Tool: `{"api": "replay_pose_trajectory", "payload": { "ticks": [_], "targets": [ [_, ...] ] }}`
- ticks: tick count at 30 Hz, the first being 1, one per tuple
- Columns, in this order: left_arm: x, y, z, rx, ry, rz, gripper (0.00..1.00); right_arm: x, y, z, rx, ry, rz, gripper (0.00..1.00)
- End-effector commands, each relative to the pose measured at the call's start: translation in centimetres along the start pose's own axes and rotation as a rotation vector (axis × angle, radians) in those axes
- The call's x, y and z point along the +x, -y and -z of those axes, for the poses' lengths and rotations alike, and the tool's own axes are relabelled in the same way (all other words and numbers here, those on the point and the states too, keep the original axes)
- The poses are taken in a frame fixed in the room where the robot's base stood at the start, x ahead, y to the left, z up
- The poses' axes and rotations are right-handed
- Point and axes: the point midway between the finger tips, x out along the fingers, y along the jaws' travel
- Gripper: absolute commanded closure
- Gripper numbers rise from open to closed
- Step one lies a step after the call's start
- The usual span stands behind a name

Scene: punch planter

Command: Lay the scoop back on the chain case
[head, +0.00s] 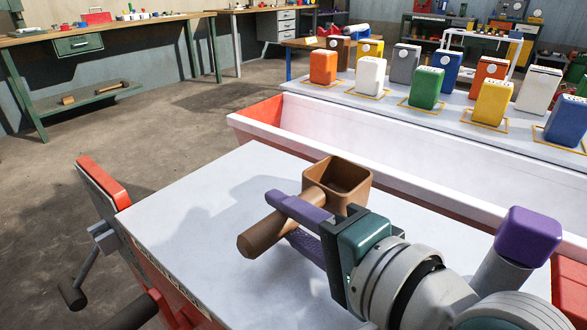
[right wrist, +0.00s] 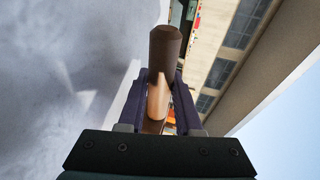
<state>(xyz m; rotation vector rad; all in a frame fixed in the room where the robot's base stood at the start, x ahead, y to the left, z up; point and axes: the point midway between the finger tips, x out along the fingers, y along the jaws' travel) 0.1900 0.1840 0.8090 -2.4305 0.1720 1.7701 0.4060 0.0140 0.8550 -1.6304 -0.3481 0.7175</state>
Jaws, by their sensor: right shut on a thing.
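The brown scoop (head: 340,180) has a square, open-topped cup and a thick round handle (head: 262,234). My right gripper (head: 288,216) has its purple fingers shut around the handle, with the handle's end sticking out to the left. The right wrist view shows the handle (right wrist: 163,48) between the two fingers (right wrist: 162,85); the cup is mostly hidden there. The scoop is over the flat pale top of what looks like the chain case (head: 180,215). A shadow falls on that top to the left; I cannot tell the exact gap. My left gripper is not in view.
A long white trough (head: 400,170) with a red inside end runs behind the pale top. Beyond it, several coloured canisters (head: 425,88) stand on a white surface. A red-topped bracket with a crank (head: 90,230) is at the left. The top's left part is clear.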

Motion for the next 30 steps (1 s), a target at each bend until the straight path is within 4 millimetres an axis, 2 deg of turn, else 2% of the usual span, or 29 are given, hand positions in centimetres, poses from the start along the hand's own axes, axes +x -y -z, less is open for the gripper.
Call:
{"api": "replay_pose_trajectory", "payload": {
  "ticks": [1, 2, 9, 19, 30],
  "targets": [
    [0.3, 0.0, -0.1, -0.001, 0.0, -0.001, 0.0, 0.1, -0.3, 0.0, 0.0, 0.0, 0.001, 1.0],
    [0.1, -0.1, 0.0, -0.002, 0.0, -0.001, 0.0, 0.1, -0.2, 0.0, 0.0, 0.0, 0.0, 0.63],
    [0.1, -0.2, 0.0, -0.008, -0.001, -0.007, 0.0, 0.0, -0.1, 0.0, 0.0, 0.0, 0.0, 0.37],
    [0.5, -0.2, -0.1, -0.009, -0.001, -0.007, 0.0, -0.1, -0.4, -0.1, 0.001, 0.001, -0.003, 0.37],
    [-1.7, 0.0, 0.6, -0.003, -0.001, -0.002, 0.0, -7.4, -0.4, -0.4, 0.0, 0.002, -0.005, 0.37]
  ]
}}
